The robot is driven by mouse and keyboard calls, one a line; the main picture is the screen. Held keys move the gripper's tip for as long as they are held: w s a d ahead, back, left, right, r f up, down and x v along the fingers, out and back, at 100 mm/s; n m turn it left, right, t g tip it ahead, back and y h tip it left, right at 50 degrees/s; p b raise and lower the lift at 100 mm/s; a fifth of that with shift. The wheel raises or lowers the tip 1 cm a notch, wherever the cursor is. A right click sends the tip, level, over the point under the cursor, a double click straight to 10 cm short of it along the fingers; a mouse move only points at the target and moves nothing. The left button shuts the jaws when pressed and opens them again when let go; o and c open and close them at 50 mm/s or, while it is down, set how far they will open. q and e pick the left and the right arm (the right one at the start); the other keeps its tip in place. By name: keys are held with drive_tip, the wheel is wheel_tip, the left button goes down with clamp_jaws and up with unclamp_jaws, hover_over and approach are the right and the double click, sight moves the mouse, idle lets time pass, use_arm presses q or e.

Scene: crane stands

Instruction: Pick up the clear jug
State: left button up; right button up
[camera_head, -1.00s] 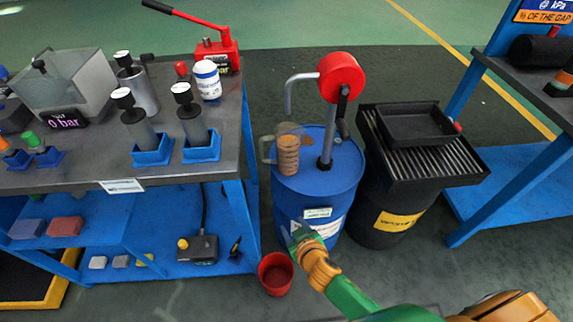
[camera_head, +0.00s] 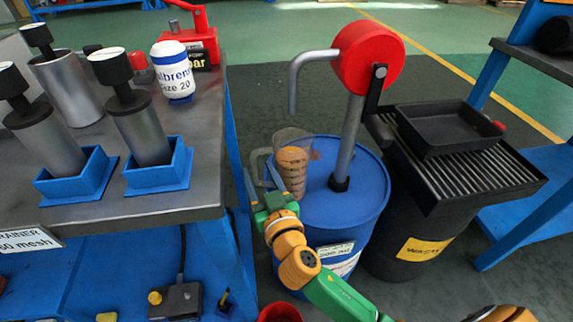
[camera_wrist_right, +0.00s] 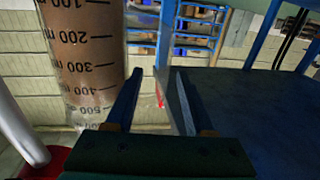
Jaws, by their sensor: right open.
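The clear jug (camera_head: 290,168) stands on the blue drum (camera_head: 325,215), beside the pump's post and under its spout. It has a brownish tint with dark scale marks, and its handle (camera_head: 258,168) is on the left side. In the right wrist view the jug (camera_wrist_right: 88,60) fills the upper left, with its numbers upside down. My right gripper (camera_head: 258,190) is at the left front of the jug, near the handle. In the right wrist view its two fingers (camera_wrist_right: 152,100) are apart, with nothing between them, and the jug is left of them. My left gripper is not in view.
The hand pump with a red head (camera_head: 368,58) rises from the drum. A workbench (camera_head: 150,205) with grey cylinders in blue holders is close on the left. A black drum with a grate and tray (camera_head: 450,130) stands right. A red bucket (camera_head: 280,312) is below.

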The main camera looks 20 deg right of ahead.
drive_tip(key=w, duration=0.2)
drive_tip(key=w+r, duration=0.1)
drive_tip(key=w, duration=0.2)
drive_tip(key=shift+w+a+r, duration=0.2)
drive_tip(key=shift+w+r, duration=0.15)
clamp_jaws()
idle(1.0)
